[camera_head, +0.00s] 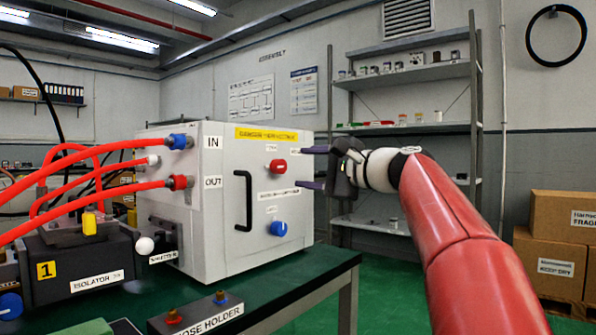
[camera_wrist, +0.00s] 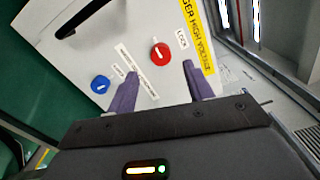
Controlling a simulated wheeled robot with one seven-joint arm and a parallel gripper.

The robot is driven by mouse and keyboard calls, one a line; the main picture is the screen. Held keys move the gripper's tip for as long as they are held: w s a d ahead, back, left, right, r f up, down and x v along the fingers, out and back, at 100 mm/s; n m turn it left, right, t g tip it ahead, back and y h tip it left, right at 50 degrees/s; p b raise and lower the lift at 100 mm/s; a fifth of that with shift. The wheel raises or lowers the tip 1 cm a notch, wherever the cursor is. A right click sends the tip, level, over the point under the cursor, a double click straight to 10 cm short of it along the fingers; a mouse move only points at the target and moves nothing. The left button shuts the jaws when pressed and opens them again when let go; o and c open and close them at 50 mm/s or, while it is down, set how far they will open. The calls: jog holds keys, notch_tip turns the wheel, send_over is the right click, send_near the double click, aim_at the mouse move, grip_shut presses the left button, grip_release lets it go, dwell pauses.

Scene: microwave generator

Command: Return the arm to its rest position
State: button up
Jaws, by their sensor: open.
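My gripper (camera_head: 312,168) is open and empty, with its two purple fingers apart, in front of the right side of the white generator box's front. In the wrist view my gripper (camera_wrist: 160,88) points at the box panel (camera_wrist: 85,45). The white box (camera_head: 222,245) stands on the dark green table. The red knob (camera_head: 277,165) lies near the fingers but appears apart from them; it also shows between the fingers in the wrist view (camera_wrist: 160,56). A blue knob (camera_head: 278,228) is below it. My red arm reaches in from the lower right.
Red hoses (camera_head: 85,155) run to the IN and OUT ports on the box's left. An isolator (camera_head: 80,265) and a hose holder (camera_head: 210,312) are on the table. Shelves (camera_head: 405,130) and cardboard boxes (camera_head: 560,240) stand behind and right. Floor right of the table looks clear.

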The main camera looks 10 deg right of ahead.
dwell(0.4)
jog(key=s+a+f+n+g+h+p, duration=0.2)
jog(key=s+a+f+n+g+h, duration=0.15)
jog(key=s+f, duration=0.3)
jog(key=s+a+f+n+g+h+p, duration=0.2)
jog(key=s+a+f+p, duration=0.1)
jog(key=s+a+f, duration=0.4)
jog(key=s+d+f+n+g+h+p, duration=0.1)
jog(key=s+d+f+n+h, duration=0.1)
jog(key=s+f, duration=0.7)
jog(key=s+d+f+n+g+h+p, duration=0.2)
jog(key=s+f+n, duration=0.4)
jog(key=s+f, duration=0.3)
notch_tip(320, 180, down, 3)
jog(key=shift+d+r+h, duration=0.2)
jog(key=shift+d+h, duration=0.35)
jog(key=shift+d, duration=0.65)
jog(key=shift+s+g, duration=0.1)
jog(key=shift+g, duration=0.15)
